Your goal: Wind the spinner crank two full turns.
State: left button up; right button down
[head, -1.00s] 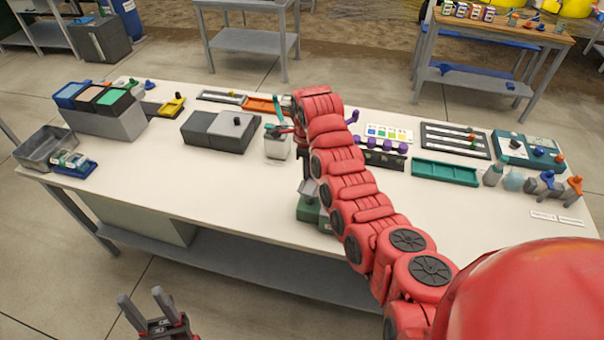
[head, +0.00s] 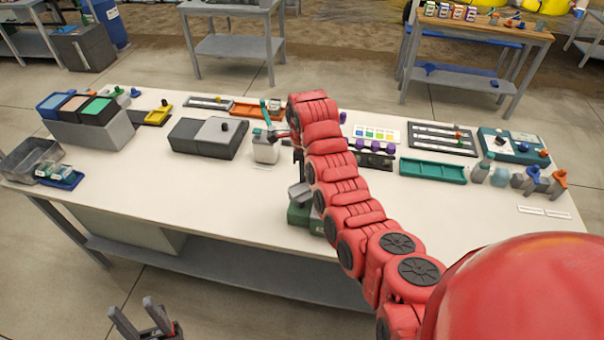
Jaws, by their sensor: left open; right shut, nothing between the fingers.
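A small white container (head: 265,151) stands mid-table, left of my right arm. A thin upright teal handle (head: 264,110) shows just above and behind it; this looks like the spinner crank, but how they join is too small to tell. My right gripper (head: 275,134) is shut, pointing left at the container's top, close below the teal handle. Its wrist and my red arm hide what lies just to the right, and I cannot tell whether it touches the crank. My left gripper (head: 131,307) is open and empty, low in front of the table, far from the container.
A grey box (head: 208,140) stands left of the container, an orange tray (head: 254,111) behind it. A green device (head: 302,214) sits below my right arm, partly hidden. A teal tray (head: 433,170) lies to the right. The table's (head: 200,195) front middle is clear.

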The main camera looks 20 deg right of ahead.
jog(key=shift+s+d+r+p, duration=0.3)
jog(key=shift+s+d+p, duration=0.15)
jog(key=shift+p, duration=0.65)
jog(key=shift+s+d+p, duration=0.1)
jog(key=shift+s+p, duration=0.1)
jog(key=shift+p, duration=0.1)
jog(key=shift+s+d+f, duration=0.15)
jog(key=shift+f, duration=0.05)
jog(key=s+p, duration=0.1)
jog(key=p, duration=0.2)
jog(key=shift+s+r, duration=0.15)
jog(key=shift+s, duration=0.05)
jog(key=shift+s+d, duration=0.1)
jog(key=shift+s, duration=0.1)
jog(key=shift+s+f, duration=0.15)
jog(key=shift+f, duration=0.05)
